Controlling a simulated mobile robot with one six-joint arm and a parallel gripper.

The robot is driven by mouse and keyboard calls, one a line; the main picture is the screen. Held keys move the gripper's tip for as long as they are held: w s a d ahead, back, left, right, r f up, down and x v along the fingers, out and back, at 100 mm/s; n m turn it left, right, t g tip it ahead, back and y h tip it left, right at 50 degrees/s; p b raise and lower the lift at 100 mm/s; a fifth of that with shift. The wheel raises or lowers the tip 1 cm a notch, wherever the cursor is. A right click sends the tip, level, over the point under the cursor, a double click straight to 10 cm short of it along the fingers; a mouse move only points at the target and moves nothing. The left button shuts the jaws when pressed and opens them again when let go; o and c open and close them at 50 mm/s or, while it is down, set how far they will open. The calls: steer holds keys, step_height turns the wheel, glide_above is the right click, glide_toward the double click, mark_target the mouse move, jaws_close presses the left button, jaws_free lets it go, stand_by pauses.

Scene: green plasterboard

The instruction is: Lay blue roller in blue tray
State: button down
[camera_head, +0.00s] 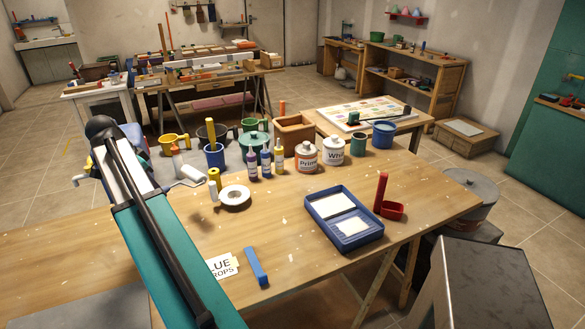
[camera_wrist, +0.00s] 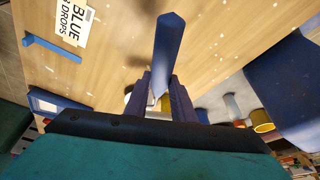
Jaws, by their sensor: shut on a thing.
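My gripper (camera_wrist: 160,98) is shut on a blue handle, which I take for the blue roller (camera_wrist: 169,42), in the wrist view. Its handle points away from the jaws; its roller end is mostly hidden between the fingers. In the head view my arm hides most of the gripper. The blue tray (camera_head: 353,241) lies on the wooden table, right of centre, with pale patches inside. It also shows in the wrist view at the left (camera_wrist: 44,101), partly cut off by my arm. The held roller is apart from the tray.
A blue bar (camera_head: 256,266) lies by the "BLUE DROPS" card (camera_head: 221,267). A red scoop-like holder (camera_head: 392,210) stands right of the tray. A tape roll (camera_head: 234,197), bottles, paint tins (camera_head: 307,156) and a wooden box (camera_head: 293,134) stand behind. Table left of the tray is fairly clear.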

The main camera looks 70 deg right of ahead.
steer(key=s+d+r+m+g+y+p, duration=0.1)
steer(key=s+d+m+y+p, duration=0.1)
steer(key=s+d+m, duration=0.75)
steer(key=s+d+r+m+g+y+p, duration=0.15)
steer(key=s+d+m, duration=0.25)
steer(key=s+d, duration=0.95)
steer(key=s+d+f+m+y, duration=0.1)
steer(key=s+d+m, duration=0.1)
steer(key=s, duration=0.6)
steer(key=s+d+f+m+t, duration=0.1)
steer(key=s+m, duration=0.3)
steer(key=s, duration=0.5)
steer(key=s+d+f+m+y+b, duration=0.1)
steer(key=s+d+f+m, duration=0.1)
steer(key=s, duration=0.7)
steer(key=shift+s+d+f+m+t+y, duration=0.25)
steer(key=shift+d+f+m+t+y, duration=0.15)
steer(key=shift+m, duration=0.35)
steer(key=shift+f, duration=0.2)
steer(key=shift+f+b, duration=2.25)
steer(key=shift+f, duration=1.95)
steer(key=c, duration=1.4)
jaws_free()
steer(key=shift+c, duration=0.2)
